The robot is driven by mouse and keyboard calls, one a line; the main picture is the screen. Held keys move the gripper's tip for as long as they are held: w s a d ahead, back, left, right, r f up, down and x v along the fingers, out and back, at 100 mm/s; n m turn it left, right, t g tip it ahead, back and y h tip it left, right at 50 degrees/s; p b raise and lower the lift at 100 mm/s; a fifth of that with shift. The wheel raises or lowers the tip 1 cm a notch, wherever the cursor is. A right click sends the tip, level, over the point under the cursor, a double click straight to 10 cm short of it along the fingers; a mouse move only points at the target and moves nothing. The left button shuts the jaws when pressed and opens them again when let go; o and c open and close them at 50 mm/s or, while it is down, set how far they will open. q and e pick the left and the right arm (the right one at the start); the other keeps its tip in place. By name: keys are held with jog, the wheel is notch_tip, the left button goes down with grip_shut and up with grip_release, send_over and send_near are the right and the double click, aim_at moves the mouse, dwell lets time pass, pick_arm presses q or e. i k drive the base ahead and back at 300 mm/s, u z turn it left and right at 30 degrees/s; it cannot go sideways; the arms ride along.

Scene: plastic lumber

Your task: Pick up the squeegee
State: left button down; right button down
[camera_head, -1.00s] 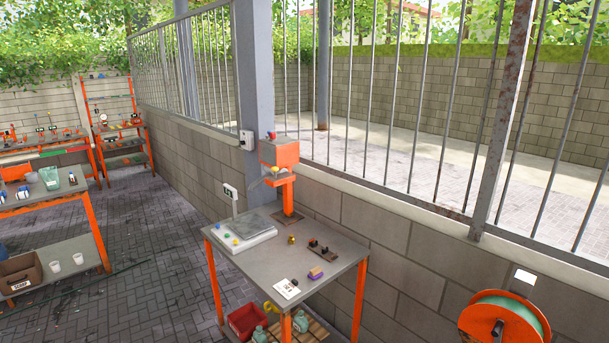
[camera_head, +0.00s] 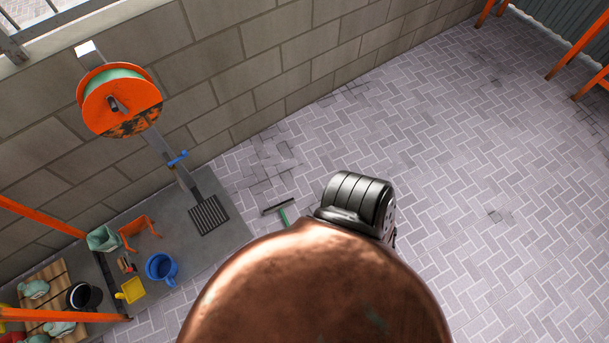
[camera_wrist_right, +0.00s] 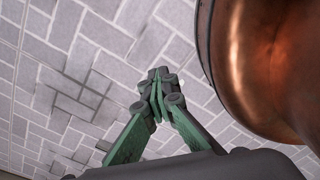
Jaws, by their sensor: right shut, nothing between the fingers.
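The squeegee (camera_head: 278,207), with a dark bar and a green handle, lies on the paved ground in the head view. The lower end of its handle is hidden behind a large copper-coloured rounded shape. My right gripper (camera_wrist_right: 158,92) shows in the right wrist view with its greenish fingers together and nothing between them. Only paving shows behind it, and I see no squeegee in that view. My right gripper does not show in the head view. My left gripper is not in view.
An orange hose reel (camera_head: 118,95) stands by the block wall. A grey mat (camera_head: 215,245) holds a blue mug-like vessel (camera_head: 161,267), a yellow piece (camera_head: 131,290) and other items. Orange table legs (camera_head: 75,315) stand at the left. Paving (camera_head: 440,140) at the right is clear.

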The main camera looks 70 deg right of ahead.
aim_at(279, 207)
jog(key=z, duration=1.2)
jog(key=k, duration=1.25)
jog(key=i, duration=0.4)
jog(key=u, duration=1)
jog(key=i, duration=1.4)
jog(key=z, duration=1)
jog(key=i, duration=0.5)
jog(key=z, duration=0.65)
